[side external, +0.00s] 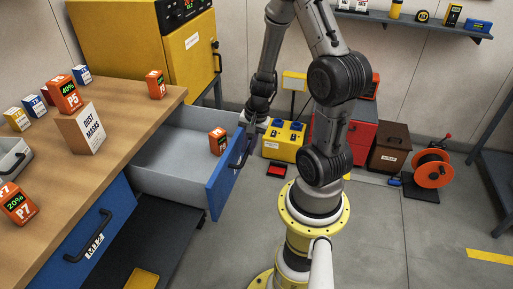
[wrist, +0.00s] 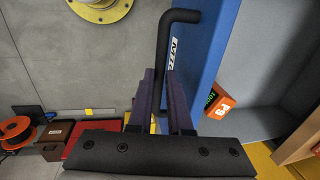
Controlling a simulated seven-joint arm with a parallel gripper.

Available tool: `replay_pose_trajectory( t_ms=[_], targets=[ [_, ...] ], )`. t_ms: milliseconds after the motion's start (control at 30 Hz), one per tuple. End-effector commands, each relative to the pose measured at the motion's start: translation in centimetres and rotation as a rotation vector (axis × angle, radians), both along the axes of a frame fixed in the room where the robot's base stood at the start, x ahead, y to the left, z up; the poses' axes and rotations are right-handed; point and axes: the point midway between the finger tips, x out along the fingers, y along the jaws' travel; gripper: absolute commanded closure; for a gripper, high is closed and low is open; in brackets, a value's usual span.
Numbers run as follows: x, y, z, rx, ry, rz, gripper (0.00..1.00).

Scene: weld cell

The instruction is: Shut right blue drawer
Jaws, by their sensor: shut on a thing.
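The right blue drawer (side external: 219,192) is pulled well out from under the wooden workbench in the side external view. In the side external view my gripper (side external: 246,128) is at the outer face of the drawer front and partly hides the handle.
The bench top (side external: 135,125) carries several small boxes and a dust masks carton (side external: 82,130). A closed left blue drawer (side external: 85,235) is in front. A yellow cabinet (side external: 150,45) stands behind. Red and yellow cases (side external: 284,142) stand on the floor beyond my arm.

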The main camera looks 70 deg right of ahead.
Motion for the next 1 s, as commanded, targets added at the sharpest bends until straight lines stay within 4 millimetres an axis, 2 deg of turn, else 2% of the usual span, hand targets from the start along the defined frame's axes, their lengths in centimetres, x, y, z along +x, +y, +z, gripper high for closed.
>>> replay_pose_trajectory(
  t_ms=[700,1000],
  targets=[
    [19.3,0.1,-0.1,-0.001,-0.001,0.007,1.00],
    [25.1,0.1,0.0,0.000,-0.001,0.003,1.00]
  ],
)
